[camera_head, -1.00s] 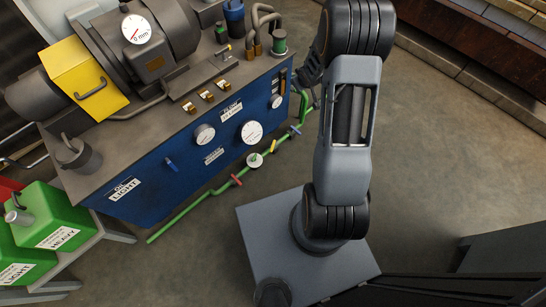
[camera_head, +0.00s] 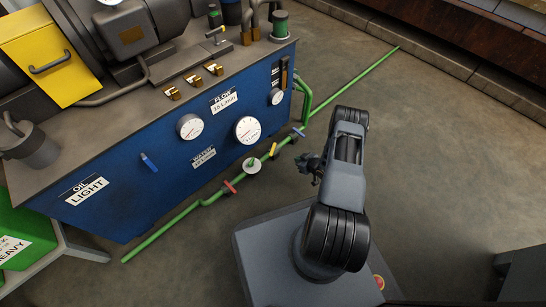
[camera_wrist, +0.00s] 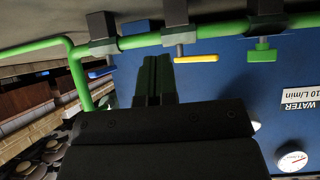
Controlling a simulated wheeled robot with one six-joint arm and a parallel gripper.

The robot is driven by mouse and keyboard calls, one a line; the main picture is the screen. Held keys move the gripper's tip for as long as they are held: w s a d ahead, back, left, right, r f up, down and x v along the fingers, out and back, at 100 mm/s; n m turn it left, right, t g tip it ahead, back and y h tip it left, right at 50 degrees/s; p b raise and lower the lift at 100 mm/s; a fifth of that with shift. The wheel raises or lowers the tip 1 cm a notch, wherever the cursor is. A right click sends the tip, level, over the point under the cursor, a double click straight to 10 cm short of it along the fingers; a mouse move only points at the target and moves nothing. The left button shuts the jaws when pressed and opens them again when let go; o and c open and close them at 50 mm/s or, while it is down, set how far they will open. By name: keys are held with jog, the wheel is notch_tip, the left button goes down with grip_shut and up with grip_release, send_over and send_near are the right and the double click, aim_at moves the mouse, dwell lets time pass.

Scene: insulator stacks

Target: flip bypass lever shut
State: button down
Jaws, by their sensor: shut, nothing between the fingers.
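A green pipe (camera_head: 209,198) runs low along the front of the blue cabinet and carries several coloured levers. They are a red lever (camera_head: 231,187), a green one (camera_head: 251,162), a yellow one (camera_head: 273,150) and a blue one (camera_head: 298,132). No label shows which is the bypass lever. My gripper (camera_head: 304,163) is shut and empty, just right of the yellow lever and below the blue one. In the wrist view my closed fingertips (camera_wrist: 153,62) point between the blue lever (camera_wrist: 101,72) and the yellow lever (camera_wrist: 197,58), apart from both. The yellow lever lies along the pipe.
A yellow box (camera_head: 45,55) and brass fittings stand on top.

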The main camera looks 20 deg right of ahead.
aim_at(273, 151)
jog(key=shift+s+f, duration=0.1)
jog(key=shift+f, duration=0.1)
jog(key=w+a, duration=0.5)
jog(key=a, duration=0.2)
dwell(0.6)
jog(key=shift+w+a, duration=0.2)
jog(key=shift+a, duration=0.05)
dwell(1.9)
jog(key=shift+w+a, duration=0.15)
jog(key=shift+a, duration=0.05)
jog(key=shift+w+a, duration=0.85)
jog(key=shift+a, duration=0.25)
dwell(1.7)
jog(key=shift+s+d, duration=0.1)
jog(key=shift+d, duration=0.05)
jog(key=shift+s+d, duration=0.5)
jog(key=shift+d, duration=0.2)
jog(key=shift+s+d, duration=0.5)
jog(key=shift+d, duration=0.15)
